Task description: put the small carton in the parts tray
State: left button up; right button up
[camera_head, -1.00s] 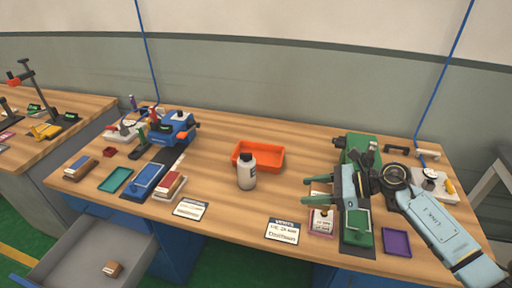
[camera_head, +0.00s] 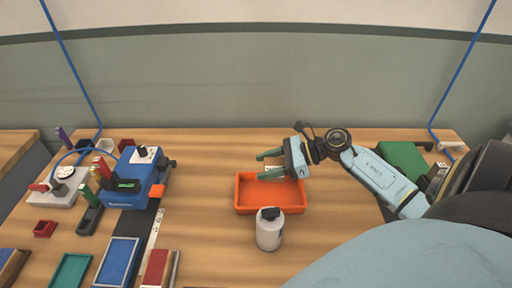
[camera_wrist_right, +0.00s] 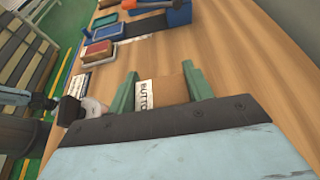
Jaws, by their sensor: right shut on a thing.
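My right gripper (camera_head: 270,166) is over the back part of the orange tray (camera_head: 242,208), its fingers pointing left. In the right wrist view, its green fingers (camera_wrist_right: 160,88) are closed on the sides of the small carton (camera_wrist_right: 174,90), brown with a white label reading "BUTTO". Only a little of the carton (camera_head: 273,170) shows between the fingers in the head view. Whether it touches the tray floor I cannot tell. The tray looks empty otherwise. My left gripper is not in view.
A white bottle with a dark cap (camera_head: 268,236) stands right in front of the tray. A blue machine (camera_head: 130,182) and several small trays and boxes are on the left. A green block (camera_head: 402,160) stands at the right.

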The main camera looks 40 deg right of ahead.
jog(key=w+f, duration=0.2)
jog(key=b, duration=0.1)
send_over(263, 197)
notch_tip(263, 197, down, 6)
jog(key=shift+w+r, duration=0.1)
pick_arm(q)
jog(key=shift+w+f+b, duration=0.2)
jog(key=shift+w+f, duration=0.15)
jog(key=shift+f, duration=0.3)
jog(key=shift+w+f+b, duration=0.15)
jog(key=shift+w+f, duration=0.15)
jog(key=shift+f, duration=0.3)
pick_arm(e)
jog(key=shift+f, duration=1.8)
jog(key=shift+f, duration=0.15)
jog(key=o, duration=1)
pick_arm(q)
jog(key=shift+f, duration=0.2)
